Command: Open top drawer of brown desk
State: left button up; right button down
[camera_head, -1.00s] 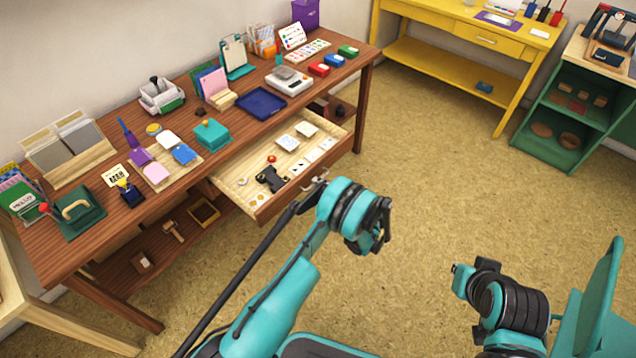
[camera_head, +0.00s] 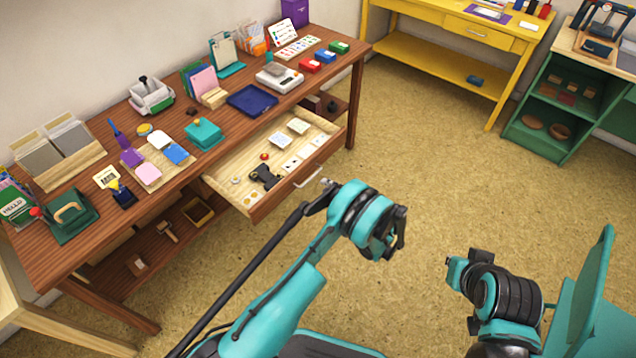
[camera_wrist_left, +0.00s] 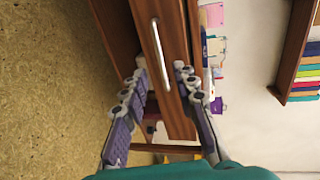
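The brown desk (camera_head: 62,240) runs along the left wall. Its top drawer (camera_head: 229,194) is pulled open, and small items show inside. The drawer's metal handle (camera_head: 308,176) is on the front panel; it also shows in the left wrist view (camera_wrist_left: 161,55).
The desktop holds folders, stamps, a blue tray (camera_head: 252,100) and a scale (camera_head: 280,78). A lower shelf (camera_head: 120,272) sits under the desk. A yellow desk (camera_head: 425,68) and green shelf unit (camera_head: 540,108) stand at the back right. The floor between is clear.

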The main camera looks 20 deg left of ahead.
pick_arm(q)
jog(key=v, duration=0.4)
jog(key=shift+s+d+r, duration=0.1)
jog(key=shift+d, duration=0.2)
jog(key=s+a+r+g+h, duration=0.15)
jog(key=a+r+h, duration=0.25)
jog(key=r, duration=0.5)
jog(key=s+a+r+t+h, duration=0.1)
jog(key=s+a+r+h, duration=0.2)
jog(key=r, duration=0.6)
jog(key=s+r+n+t+h, duration=0.1)
jog(key=s+r+n+h, duration=0.1)
jog(key=s, duration=0.8)
jog(key=s+d+r+n+h, duration=0.1)
jog(key=s+h, duration=0.4)
jog(key=s, duration=0.6)
jog(key=shift+s+r+n+t, duration=0.3)
jog(key=shift+r+n+t, duration=0.05)
jog(key=shift+r+n, duration=0.45)
jog(key=shift+f, duration=0.1)
